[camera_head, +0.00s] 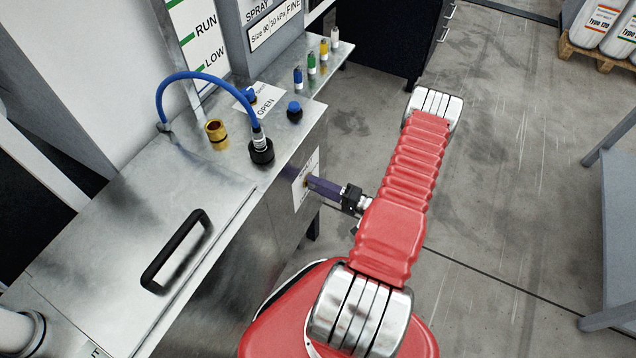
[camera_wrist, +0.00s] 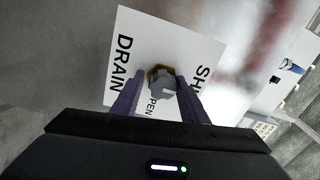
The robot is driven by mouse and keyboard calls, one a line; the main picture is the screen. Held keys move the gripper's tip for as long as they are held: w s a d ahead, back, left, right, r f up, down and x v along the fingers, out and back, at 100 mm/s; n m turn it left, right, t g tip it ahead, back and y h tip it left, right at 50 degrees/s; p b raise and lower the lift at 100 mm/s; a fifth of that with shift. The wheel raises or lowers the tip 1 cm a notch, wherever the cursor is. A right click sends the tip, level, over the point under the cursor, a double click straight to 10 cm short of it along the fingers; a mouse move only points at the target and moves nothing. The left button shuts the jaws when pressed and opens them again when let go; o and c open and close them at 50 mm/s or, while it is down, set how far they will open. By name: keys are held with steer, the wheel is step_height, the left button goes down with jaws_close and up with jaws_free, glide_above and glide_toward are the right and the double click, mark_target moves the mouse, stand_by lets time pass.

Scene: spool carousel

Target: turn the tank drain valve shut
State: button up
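In the wrist view, the drain valve (camera_wrist: 161,88) is a small grey knob on a brass fitting, in the middle of a white label. The label (camera_wrist: 128,82) reads DRAIN, OPEN and SH, the rest cut off by a finger. My gripper (camera_wrist: 161,80) has its two purple fingers on either side of the knob, tips close to the label. I cannot tell whether they press on it. In the head view, my gripper (camera_head: 309,183) reaches left to the white label (camera_head: 302,196) on the tank's front face, and it hides most of the valve.
The steel tank (camera_head: 120,265) has a black lid handle (camera_head: 176,250), a brass fitting (camera_head: 215,134) and a blue hose (camera_head: 190,75) on top. Small coloured bottles (camera_head: 311,64) stand on the ledge. Open concrete floor lies to the right, with a grey bench (camera_head: 620,190) at the edge.

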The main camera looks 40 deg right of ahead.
steer(key=shift+o, duration=1.1)
steer(key=shift+r, duration=0.1)
steer(key=shift+d, duration=0.1)
steer(key=v, duration=1.3)
steer(key=shift+s, duration=0.35)
steer(key=shift+d, duration=0.1)
